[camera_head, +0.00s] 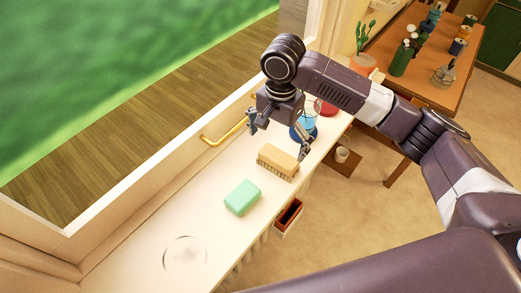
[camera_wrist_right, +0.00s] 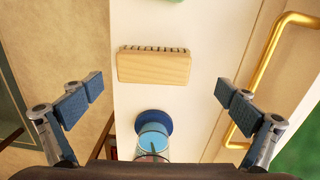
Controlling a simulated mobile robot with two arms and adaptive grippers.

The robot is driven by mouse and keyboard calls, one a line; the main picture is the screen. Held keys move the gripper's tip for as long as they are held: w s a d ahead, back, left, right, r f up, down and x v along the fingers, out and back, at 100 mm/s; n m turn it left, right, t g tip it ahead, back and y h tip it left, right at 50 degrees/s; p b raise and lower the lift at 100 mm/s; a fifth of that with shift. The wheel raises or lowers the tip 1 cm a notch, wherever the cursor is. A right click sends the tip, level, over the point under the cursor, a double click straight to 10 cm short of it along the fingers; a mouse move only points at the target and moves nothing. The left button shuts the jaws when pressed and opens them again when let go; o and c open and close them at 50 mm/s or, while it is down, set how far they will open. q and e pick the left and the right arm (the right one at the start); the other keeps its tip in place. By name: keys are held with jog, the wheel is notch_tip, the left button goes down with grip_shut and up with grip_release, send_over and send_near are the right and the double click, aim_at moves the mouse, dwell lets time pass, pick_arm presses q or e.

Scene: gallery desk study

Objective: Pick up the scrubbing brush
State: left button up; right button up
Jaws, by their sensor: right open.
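The scrubbing brush (camera_head: 277,162), a tan wooden block with bristles along one side, lies on the narrow white counter. In the right wrist view the brush (camera_wrist_right: 153,67) lies crosswise, its bristles toward the top of the picture. My right gripper (camera_head: 279,139) is open and empty above the counter, close to the brush. In the wrist view its fingers (camera_wrist_right: 160,90) are spread wide to either side of the brush, with no contact seen. My left gripper is not in view.
A green sponge (camera_head: 242,197) lies on the counter beside the brush. A blue-based glass item (camera_head: 302,130) stands on the other side, with a red object (camera_head: 328,109) beyond. A yellow bar handle (camera_head: 225,132) runs along the wall side. An open drawer (camera_head: 289,214) juts out.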

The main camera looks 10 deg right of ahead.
aim_at(281, 157)
jog(key=shift+s+d+f, duration=0.2)
jog(key=shift+d+f, duration=0.05)
jog(key=shift+s+d+f+p, duration=0.45)
jog(key=shift+s+d+f, duration=0.05)
jog(key=shift+s+f, duration=0.2)
jog(key=shift+w+a+f+p, duration=0.15)
jog(key=shift+f+p, duration=0.15)
jog(key=shift+f, duration=0.25)
jog(key=shift+w+a+f+p, duration=0.1)
jog(key=shift+f+p, duration=0.2)
jog(key=shift+f, duration=0.25)
jog(key=shift+w+a+f, duration=0.1)
jog(key=shift+w+f, duration=0.05)
jog(key=shift+f, duration=0.5)
jog(key=shift+w+a+f, duration=0.1)
jog(key=shift+f, duration=0.8)
jog(key=shift+d, duration=0.1)
jog(key=c, duration=0.9)
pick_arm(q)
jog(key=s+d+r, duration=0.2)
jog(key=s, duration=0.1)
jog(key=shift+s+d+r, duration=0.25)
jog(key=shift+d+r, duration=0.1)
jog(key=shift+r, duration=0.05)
pick_arm(e)
jog(key=shift+c, duration=1.2)
